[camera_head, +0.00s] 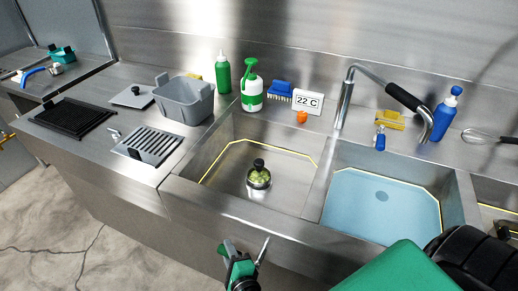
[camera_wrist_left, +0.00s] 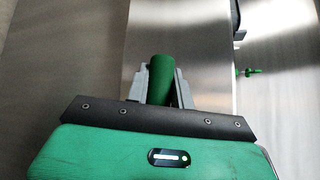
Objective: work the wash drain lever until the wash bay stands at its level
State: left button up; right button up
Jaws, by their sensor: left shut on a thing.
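My left gripper (camera_head: 241,270) is low at the front of the sink counter. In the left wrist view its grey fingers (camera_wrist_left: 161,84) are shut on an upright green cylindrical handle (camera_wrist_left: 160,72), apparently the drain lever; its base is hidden. The left basin (camera_head: 208,150) has a yellow line on its walls and no blue liquid; a lidded jar (camera_head: 259,180) stands in it. The right basin (camera_head: 455,190) holds blue water (camera_head: 375,208) up near its yellow line. No label shows which one is the wash bay. My right gripper cannot be made out.
A black-gripped faucet (camera_head: 348,95) arches over the right basin. Behind the basins stand a green-white spray bottle (camera_head: 251,88), a "22 C" sign (camera_head: 308,101) and a blue bottle (camera_head: 445,115). A grey tub (camera_head: 184,100) sits on the left counter. A green part of my body covers the lower right.

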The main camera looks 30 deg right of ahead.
pick_arm(q)
jog(key=o, duration=0.5)
jog(key=shift+f+g, duration=0.15)
jog(key=shift+g, duration=0.15)
jog(key=shift+o, duration=0.6)
pick_arm(e)
jog(key=shift+s, duration=0.45)
jog(key=shift+r, duration=0.1)
pick_arm(q)
jog(key=s+a+p, duration=0.1)
jog(key=s+a, duration=0.2)
jog(key=a, duration=0.1)
jog(key=shift+s+a+p, duration=0.3)
jog(key=shift+s+a, duration=0.05)
jog(key=shift+a, duration=0.05)
pick_arm(e)
jog(key=shift+r, duration=0.8)
pick_arm(q)
jog(key=shift+o, duration=0.2)
jog(key=shift+o, duration=1.4)
